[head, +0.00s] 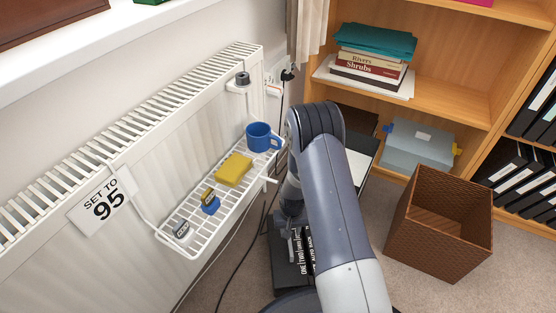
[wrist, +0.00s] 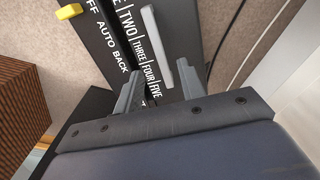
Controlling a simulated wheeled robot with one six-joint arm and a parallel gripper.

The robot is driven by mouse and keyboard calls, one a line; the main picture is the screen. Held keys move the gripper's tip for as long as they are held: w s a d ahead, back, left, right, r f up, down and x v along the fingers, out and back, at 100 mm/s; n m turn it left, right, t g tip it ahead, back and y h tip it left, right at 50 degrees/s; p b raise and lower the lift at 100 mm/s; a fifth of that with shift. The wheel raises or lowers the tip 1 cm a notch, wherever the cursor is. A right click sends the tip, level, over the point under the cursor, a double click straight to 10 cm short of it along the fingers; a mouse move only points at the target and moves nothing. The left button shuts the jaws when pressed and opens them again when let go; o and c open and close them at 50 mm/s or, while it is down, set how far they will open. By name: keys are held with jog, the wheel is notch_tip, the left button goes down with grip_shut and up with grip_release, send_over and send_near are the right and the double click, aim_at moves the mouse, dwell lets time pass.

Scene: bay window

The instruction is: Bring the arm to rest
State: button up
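My arm rises in the head view and bends down, with my gripper (head: 296,240) low over a black device with white lettering (head: 283,268) on the floor. In the wrist view my gripper (wrist: 158,88) has its two grey fingers spread apart, with nothing seen between them except the device's dark top behind. The device (wrist: 120,60) is marked OFF, AUTO, BACK and with number words. It has a yellow tab (wrist: 69,11) and a pale bar (wrist: 157,48). I cannot tell whether the fingertips touch it.
A white radiator (head: 60,160) stands left with a wire rack (head: 217,221) holding a blue mug (head: 262,138), a yellow sponge (head: 233,170) and small items. A brown waste basket (head: 436,222) stands right, before a wooden bookcase (head: 450,70). Cables (head: 243,245) hang near my gripper. Carpet at lower right is clear.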

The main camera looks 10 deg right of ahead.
notch_tip(320, 180, down, 7)
jog(key=b, duration=0.4)
jog(key=shift+r, duration=0.15)
